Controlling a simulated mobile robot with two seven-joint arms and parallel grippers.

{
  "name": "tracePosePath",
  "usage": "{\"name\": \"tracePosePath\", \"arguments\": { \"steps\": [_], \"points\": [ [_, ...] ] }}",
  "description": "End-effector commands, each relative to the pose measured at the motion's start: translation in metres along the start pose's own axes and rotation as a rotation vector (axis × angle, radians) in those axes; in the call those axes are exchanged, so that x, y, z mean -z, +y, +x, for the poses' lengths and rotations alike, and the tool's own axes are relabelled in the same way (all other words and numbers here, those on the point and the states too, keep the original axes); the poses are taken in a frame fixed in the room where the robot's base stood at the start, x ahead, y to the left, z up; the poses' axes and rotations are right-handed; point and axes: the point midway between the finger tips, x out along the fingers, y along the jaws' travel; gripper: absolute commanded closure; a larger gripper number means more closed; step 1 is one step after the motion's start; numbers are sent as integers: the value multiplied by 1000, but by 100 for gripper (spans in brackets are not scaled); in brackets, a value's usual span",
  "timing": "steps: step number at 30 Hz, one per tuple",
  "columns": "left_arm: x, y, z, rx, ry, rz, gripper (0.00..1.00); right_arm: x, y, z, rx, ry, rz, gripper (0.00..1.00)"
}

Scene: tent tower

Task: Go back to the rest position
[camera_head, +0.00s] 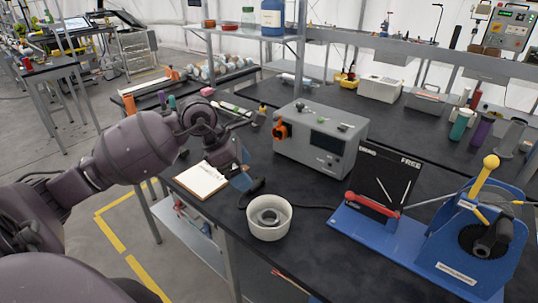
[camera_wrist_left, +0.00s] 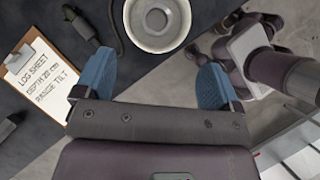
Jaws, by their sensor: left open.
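My left arm comes in from the left in the head view. My left gripper (camera_head: 242,179) hangs over the near left part of the dark workbench, beside the clipboard (camera_head: 201,180). In the left wrist view its two blue fingers stand wide apart with nothing between them (camera_wrist_left: 153,82). A white round bowl (camera_head: 269,230) with a grey ring-shaped part inside stands just beyond the fingers and apart from them; it also shows in the left wrist view (camera_wrist_left: 126,18). My right gripper does not show clearly in either view.
A grey box instrument (camera_head: 318,142) with an orange knob stands behind the bowl. A blue machine (camera_head: 440,254) with a yellow-knobbed lever fills the right front. A shelf (camera_head: 240,34) with bottles rises at the back. Open floor (camera_head: 88,195) lies left of the bench.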

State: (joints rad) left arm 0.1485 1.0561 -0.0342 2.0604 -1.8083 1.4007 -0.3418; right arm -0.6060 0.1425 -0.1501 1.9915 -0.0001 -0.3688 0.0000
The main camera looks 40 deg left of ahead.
Motion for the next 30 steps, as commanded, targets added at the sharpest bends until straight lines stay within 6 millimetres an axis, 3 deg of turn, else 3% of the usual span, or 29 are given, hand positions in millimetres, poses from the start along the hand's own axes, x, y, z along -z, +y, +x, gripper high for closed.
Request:
{"name": "tracePosePath", "arguments": {
  "steps": [7,11,16,21,26,30],
  "points": [
    [-1,-1,1,5,-9,-2,11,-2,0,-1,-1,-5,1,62],
    [-11,-15,10,51,-103,-29,11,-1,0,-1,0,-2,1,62],
    [-43,-53,24,187,-397,-153,11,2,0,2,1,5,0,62],
    [-75,-82,19,327,-726,-367,11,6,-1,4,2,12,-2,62],
    [-92,-90,3,432,-1010,-628,11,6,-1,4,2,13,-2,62],
    [-92,-85,-12,498,-1231,-898,11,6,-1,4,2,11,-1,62]
  ]
}}
